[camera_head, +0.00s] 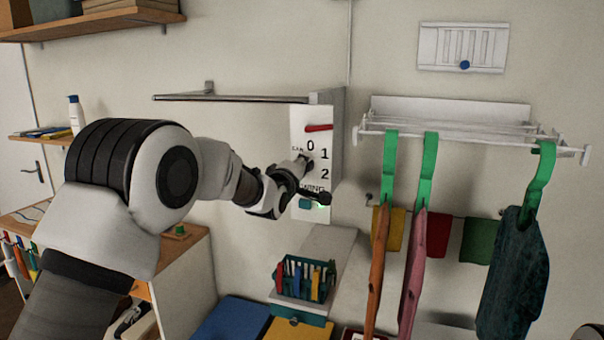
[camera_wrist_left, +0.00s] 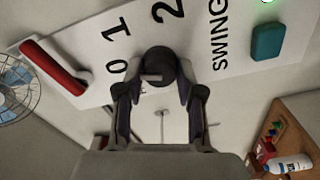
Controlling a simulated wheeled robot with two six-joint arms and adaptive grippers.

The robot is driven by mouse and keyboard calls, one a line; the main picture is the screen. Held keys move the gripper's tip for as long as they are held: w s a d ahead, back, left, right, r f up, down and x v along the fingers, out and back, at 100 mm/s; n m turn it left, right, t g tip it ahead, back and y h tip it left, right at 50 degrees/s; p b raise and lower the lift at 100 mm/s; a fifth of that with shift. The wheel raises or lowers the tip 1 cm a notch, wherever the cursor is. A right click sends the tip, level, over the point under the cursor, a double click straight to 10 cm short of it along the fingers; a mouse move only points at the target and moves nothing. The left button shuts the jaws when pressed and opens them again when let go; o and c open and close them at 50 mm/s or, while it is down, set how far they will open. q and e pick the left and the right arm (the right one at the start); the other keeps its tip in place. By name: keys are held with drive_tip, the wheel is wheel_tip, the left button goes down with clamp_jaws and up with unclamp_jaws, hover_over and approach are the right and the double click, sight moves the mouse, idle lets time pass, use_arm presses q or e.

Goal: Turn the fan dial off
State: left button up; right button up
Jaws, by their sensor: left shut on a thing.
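The white control panel (camera_head: 318,216) hangs upright on the wall, marked 0, 1, 2 and SWING. It also fills the upper part of the left wrist view (camera_wrist_left: 195,60). The dark round fan dial (camera_wrist_left: 158,62) sits beside the numbers. My left gripper (camera_head: 312,180) is at the panel, its two fingers closed on either side of the dial; it also shows in the left wrist view (camera_wrist_left: 160,90). In the head view the gripper mostly hides the dial. I cannot tell which number the dial points to. My right gripper is not in view.
A red lever (camera_head: 319,128) sticks out above the numbers. A teal button (camera_wrist_left: 268,42) and green light (camera_wrist_left: 268,1) are near SWING. A fan (camera_wrist_left: 14,85) shows at the wrist view's left. A drying rack (camera_head: 450,120) with green straps hangs right of the panel; a teal basket (camera_head: 303,287) stands below.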

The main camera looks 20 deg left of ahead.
use_arm(q)
drive_tip(key=shift+f+n+b, duration=0.2)
drive_tip(key=shift+n+b, duration=0.3)
drive_tip(key=shift+n, duration=1.4)
drive_tip(key=o, duration=1.2)
drive_tip(key=shift+c, duration=0.2)
drive_tip(key=shift+r, duration=0.1)
drive_tip(key=s, duration=1.2)
drive_tip(key=shift+a, duration=0.15)
drive_tip(key=shift+w, duration=0.1)
